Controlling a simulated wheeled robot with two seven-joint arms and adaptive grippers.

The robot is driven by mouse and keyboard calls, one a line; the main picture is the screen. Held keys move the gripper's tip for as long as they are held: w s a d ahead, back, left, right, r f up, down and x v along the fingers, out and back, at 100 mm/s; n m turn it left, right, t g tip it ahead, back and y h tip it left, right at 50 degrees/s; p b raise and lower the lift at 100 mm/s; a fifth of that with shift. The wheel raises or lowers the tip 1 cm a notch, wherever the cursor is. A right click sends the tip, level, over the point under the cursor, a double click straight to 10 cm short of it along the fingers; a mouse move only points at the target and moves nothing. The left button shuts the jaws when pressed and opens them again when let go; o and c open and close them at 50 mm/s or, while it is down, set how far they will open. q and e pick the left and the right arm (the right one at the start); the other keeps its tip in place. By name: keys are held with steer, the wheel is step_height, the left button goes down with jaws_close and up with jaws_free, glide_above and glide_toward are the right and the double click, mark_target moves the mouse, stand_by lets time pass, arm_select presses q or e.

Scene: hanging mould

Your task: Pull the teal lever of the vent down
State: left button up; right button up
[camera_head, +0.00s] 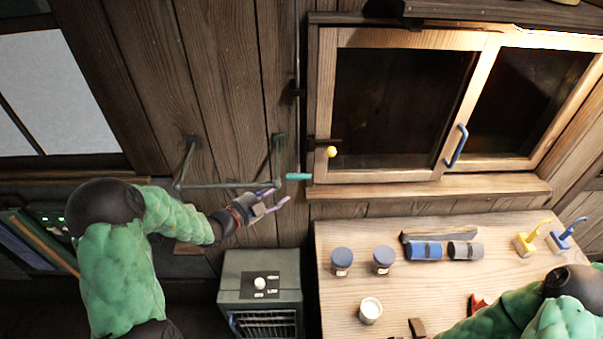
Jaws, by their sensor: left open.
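Whether a finger touches the bar I cannot tell. My right arm shows at the lower right, but its gripper is not in view.
A wooden window (398,105) with a yellow knob is right of the lever. A wooden table (440,285) below holds jars, rolls and small yellow and blue levers. A grey-green box (258,262) stands below my left gripper. A control panel is at the far left.

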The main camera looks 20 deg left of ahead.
mark_target(299, 178)
arm_select(q)
steer(key=p+x, duration=0.1)
steer(key=x, duration=0.9)
steer(key=shift+w+d+f, duration=0.1)
jaws_close()
